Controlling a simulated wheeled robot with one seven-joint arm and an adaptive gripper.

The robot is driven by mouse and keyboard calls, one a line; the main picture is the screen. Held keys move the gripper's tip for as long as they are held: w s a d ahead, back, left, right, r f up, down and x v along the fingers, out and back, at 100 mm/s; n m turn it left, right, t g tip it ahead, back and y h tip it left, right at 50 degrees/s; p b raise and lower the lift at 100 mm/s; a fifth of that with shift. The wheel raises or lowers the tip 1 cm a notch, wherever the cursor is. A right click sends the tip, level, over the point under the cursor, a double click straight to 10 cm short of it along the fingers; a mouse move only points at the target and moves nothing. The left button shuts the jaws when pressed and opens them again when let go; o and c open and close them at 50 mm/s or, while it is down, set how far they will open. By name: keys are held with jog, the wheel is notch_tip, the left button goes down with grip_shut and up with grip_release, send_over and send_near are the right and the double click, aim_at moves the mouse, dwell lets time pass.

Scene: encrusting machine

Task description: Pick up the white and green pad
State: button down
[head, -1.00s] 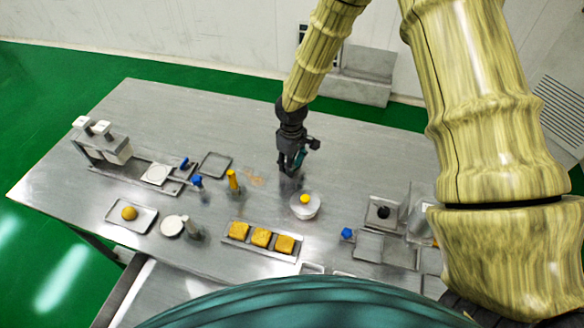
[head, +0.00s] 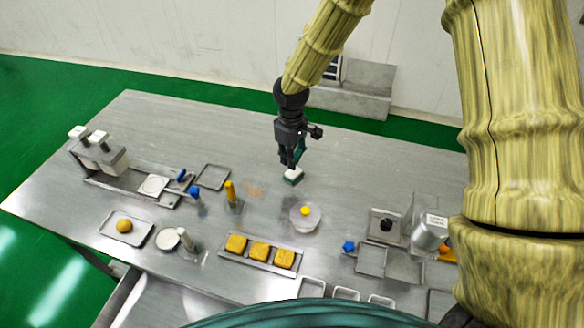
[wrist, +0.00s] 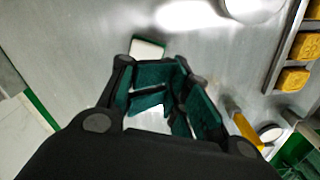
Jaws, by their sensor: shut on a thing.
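The white and green pad (head: 293,176) is a small block with a white top and green edge. In the head view it is at the tips of my gripper (head: 292,163), over the middle of the metal table (head: 350,165). In the wrist view the pad (wrist: 147,48) shows just past the dark green fingers of my gripper (wrist: 160,85). My gripper is shut on the pad, though the contact itself is partly hidden by the fingers. I cannot tell whether the pad is clear of the tabletop.
A white bowl with a yellow item (head: 305,218) stands just in front. A tray of yellow blocks (head: 260,265) is nearer. A yellow-topped bottle (head: 231,192) stands left. A tray with a black knob (head: 386,225) is right. The table behind is bare.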

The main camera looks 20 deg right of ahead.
jog(key=shift+r, duration=1.05)
jog(key=shift+c, duration=2.2)
grip_release()
jog(key=shift+r, duration=0.1)
